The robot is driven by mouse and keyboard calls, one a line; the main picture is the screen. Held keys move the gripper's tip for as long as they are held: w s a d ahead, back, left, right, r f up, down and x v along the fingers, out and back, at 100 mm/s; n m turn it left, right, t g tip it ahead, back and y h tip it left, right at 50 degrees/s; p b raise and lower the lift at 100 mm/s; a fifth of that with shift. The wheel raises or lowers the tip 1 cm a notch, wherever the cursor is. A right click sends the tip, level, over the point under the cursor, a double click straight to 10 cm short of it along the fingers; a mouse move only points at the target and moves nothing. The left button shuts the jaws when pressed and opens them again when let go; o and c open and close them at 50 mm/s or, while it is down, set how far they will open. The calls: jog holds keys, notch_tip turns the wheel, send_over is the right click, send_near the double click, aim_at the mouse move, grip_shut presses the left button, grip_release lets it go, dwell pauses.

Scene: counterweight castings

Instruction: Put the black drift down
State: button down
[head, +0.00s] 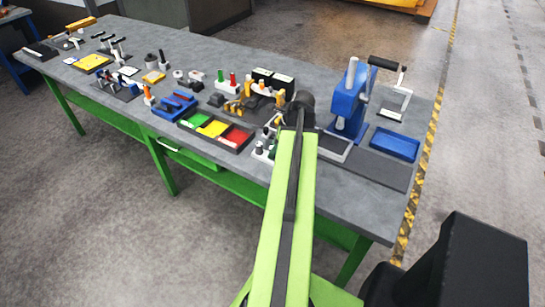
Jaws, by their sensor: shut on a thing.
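My arm stretches out over the green-legged workbench (337,196), and my gripper (300,104) is at its far end, above the bench to the left of the blue press. The gripper is small and dark here, and the arm hides much of it. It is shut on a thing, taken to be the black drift. I cannot make out the drift's outline against the dark wrist, nor tell whether it touches the bench.
A blue arbor press (347,103), a blue tray (395,145) and a dark mat (370,169) lie to the right. A tray with green, yellow and red bins (214,128) is to the left. Several tools crowd the bench around the gripper. The front right bench top is bare.

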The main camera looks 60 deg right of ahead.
jog(key=shift+s+d+f, duration=0.1)
jog(key=shift+s+f, duration=0.05)
jog(key=shift+f, duration=0.5)
jog(key=c, duration=1.1)
grip_release()
jog(key=shift+r, duration=0.1)
jog(key=shift+r+p, duration=0.25)
jog(key=shift+p, duration=0.05)
jog(key=p+v, duration=1.1)
jog(key=v, duration=0.1)
jog(key=shift+s, duration=0.1)
jog(key=shift+f, duration=0.1)
